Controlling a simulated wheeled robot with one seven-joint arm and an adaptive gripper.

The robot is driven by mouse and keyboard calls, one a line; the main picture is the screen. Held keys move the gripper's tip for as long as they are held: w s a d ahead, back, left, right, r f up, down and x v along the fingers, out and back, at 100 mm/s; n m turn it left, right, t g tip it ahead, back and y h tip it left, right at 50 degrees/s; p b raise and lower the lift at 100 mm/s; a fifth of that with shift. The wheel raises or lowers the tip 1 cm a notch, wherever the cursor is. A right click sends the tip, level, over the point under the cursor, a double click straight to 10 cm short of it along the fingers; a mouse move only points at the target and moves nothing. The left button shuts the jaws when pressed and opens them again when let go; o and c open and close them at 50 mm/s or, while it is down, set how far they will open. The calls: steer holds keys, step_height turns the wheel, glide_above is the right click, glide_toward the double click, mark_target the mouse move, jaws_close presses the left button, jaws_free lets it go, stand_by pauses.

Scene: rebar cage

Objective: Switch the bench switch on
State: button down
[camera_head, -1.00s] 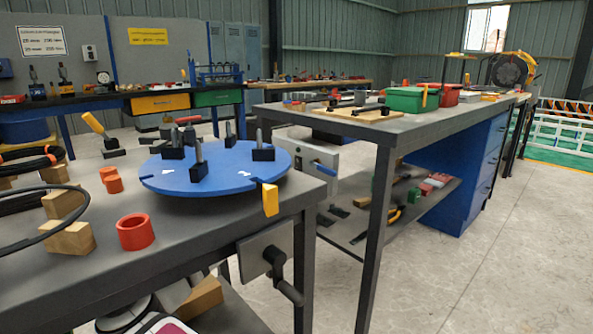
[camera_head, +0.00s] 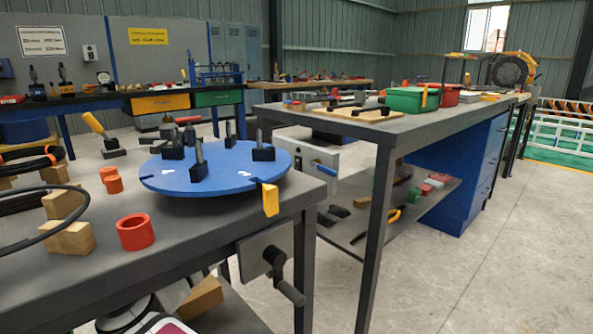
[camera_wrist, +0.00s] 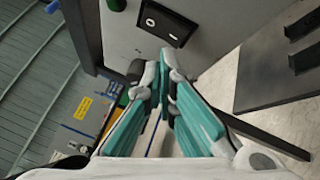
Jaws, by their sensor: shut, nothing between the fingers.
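In the wrist view a black rocker switch (camera_wrist: 168,23) sits in a dark frame on a grey panel (camera_wrist: 125,32). It has small pale marks on its face; which way it is pressed I cannot tell. My gripper (camera_wrist: 159,66), with teal and grey fingers, is shut and empty. Its tips are just below the switch in the picture; whether they touch the panel I cannot tell. In the head view my gripper does not show clearly, and I cannot make out the black switch.
In the head view, a workbench (camera_head: 185,225) carries a blue disc (camera_head: 215,178), a red ring (camera_head: 135,232) and wooden blocks (camera_head: 68,238). A crank (camera_head: 285,280) sticks out from its side. A second bench (camera_head: 370,132) stands at right, with clear floor (camera_head: 480,270) beyond.

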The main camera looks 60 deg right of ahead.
steer(key=shift+d, duration=0.2)
steer(key=shift+s+d, duration=0.1)
steer(key=shift+d, duration=0.15)
steer(key=shift+d, duration=0.3)
stand_by(0.6)
steer(key=shift+a, duration=0.1)
steer(key=shift+a, duration=0.65)
steer(key=shift+w+a+r, duration=0.1)
steer(key=shift+w+a, duration=0.15)
steer(key=shift+a, duration=0.55)
steer(key=shift+w+a+r, duration=0.15)
steer(key=shift+w+a, duration=0.05)
steer(key=shift+a, duration=0.6)
steer(key=shift+w+a+r, duration=0.1)
steer(key=shift+w+a, duration=0.15)
steer(key=shift+a, duration=0.55)
